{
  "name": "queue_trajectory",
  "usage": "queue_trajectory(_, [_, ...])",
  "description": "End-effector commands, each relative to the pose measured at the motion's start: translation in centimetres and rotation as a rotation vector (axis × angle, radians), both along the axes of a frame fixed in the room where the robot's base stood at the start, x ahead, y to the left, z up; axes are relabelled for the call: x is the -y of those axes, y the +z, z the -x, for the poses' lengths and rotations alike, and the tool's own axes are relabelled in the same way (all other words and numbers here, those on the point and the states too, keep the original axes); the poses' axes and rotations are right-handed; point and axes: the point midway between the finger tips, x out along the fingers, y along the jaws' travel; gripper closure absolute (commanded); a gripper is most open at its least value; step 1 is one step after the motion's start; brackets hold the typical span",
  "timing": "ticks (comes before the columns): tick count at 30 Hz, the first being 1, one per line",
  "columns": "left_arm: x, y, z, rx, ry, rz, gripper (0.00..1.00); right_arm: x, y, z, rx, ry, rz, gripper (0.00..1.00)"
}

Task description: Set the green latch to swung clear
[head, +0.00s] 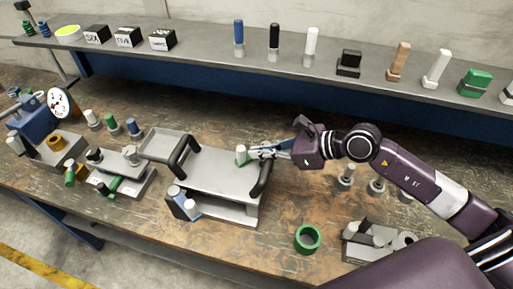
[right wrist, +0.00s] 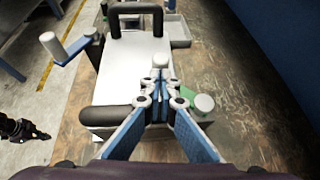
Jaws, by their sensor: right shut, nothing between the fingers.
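My right gripper (head: 254,153) is shut and empty, reaching in from the right over the grey plate of a box with two black handles (head: 215,172). In the right wrist view my closed blue fingers (right wrist: 159,96) are in front of a green part (right wrist: 189,96) with a white knob (right wrist: 204,103). The fingers partly hide it; I cannot tell whether they touch it.
A white-and-blue lever (head: 184,203) sits at the box's front left. A green ring (head: 307,239) and a grey fixture (head: 375,242) lie front right. Another fixture with a green lever (head: 116,186) is at left. A shelf (head: 205,53) with several blocks runs along the back.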

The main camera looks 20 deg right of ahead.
Motion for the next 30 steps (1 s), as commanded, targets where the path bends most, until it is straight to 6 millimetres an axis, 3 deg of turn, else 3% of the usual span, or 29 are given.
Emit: queue_trajectory(30, [0.11, -0.13, 0.01, 0.0, 0.001, 0.001, 1.0, -0.57, -0.53, -1.07, 0.001, 0.014, 0.001, 1.0])
